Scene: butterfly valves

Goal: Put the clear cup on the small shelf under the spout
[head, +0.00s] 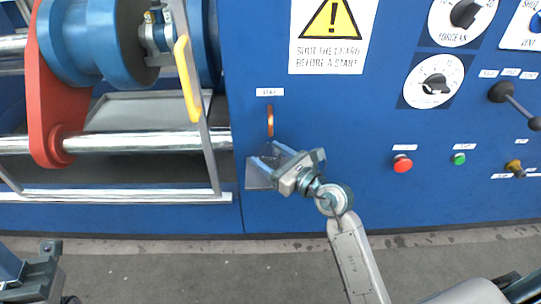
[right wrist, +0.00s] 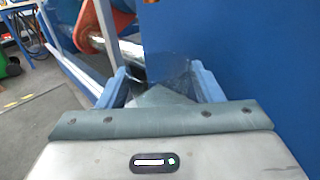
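The clear cup (right wrist: 166,74) is a faint see-through shape between the fingers of my right gripper (right wrist: 160,72); its outline is hard to make out. In the head view my right gripper (head: 268,158) is at the blue panel, just below the copper spout (head: 270,120), with its fingers apart around the cup and seemingly pressed on its sides. The small grey shelf (head: 256,180) juts from the panel just below the fingertips. I cannot tell whether the cup touches it. My left gripper (head: 40,270) is partly in view at the lower left, away from these things.
To the left, the machine has a red arm (head: 48,90), a steel bar (head: 140,142) and a guard frame with a yellow handle (head: 187,78). To the right are a red button (head: 402,163), a green button (head: 458,158) and dials. The floor in front is clear.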

